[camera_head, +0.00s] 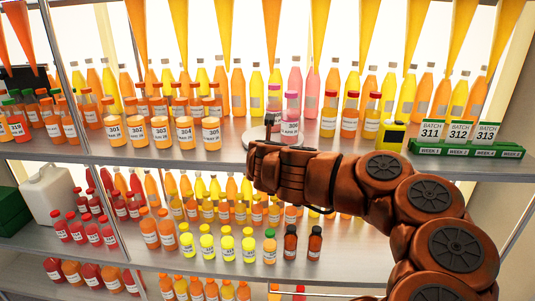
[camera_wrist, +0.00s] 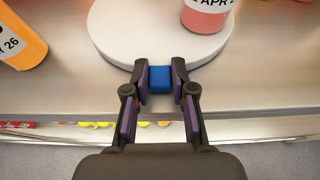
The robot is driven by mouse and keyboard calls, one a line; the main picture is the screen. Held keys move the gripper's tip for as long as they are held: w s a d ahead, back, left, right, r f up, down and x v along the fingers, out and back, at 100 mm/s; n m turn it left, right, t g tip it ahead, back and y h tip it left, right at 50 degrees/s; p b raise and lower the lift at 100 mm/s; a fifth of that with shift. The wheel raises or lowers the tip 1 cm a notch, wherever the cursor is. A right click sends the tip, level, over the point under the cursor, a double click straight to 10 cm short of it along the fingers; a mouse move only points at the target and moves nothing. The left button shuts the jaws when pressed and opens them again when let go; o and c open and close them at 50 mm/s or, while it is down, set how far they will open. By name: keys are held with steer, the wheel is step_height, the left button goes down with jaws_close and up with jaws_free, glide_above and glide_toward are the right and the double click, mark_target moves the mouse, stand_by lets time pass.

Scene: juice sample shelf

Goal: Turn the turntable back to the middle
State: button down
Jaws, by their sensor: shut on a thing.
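The turntable is a round white disc (camera_wrist: 125,35) on the shelf, seen in the wrist view with a blue block (camera_wrist: 160,78) at its near edge. My gripper (camera_wrist: 160,80) is shut on the blue block, one finger on each side. A bottle of pink juice (camera_wrist: 205,18) with a white label stands on the disc, right of its middle. In the head view the turntable (camera_head: 256,134) is partly hidden behind my gripper (camera_head: 250,152), and the pink bottle (camera_head: 291,113) labelled 306 stands on it. The blue block is hidden there.
Labelled orange bottles (camera_head: 211,133) stand left of the turntable. Orange and red-capped bottles (camera_head: 349,120), a yellow-and-black device (camera_head: 391,136) and green-based batch signs (camera_head: 468,145) stand to the right. The shelf's front edge (camera_wrist: 50,117) runs beneath my gripper.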

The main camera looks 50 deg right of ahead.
steer(key=shift+d+r, duration=0.1)
steer(key=shift+r, duration=0.1)
steer(key=c, duration=1.4)
jaws_free()
steer(key=o, duration=0.4)
steer(key=shift+f, duration=0.15)
steer(key=shift+o, duration=0.2)
steer(key=v, duration=1.2)
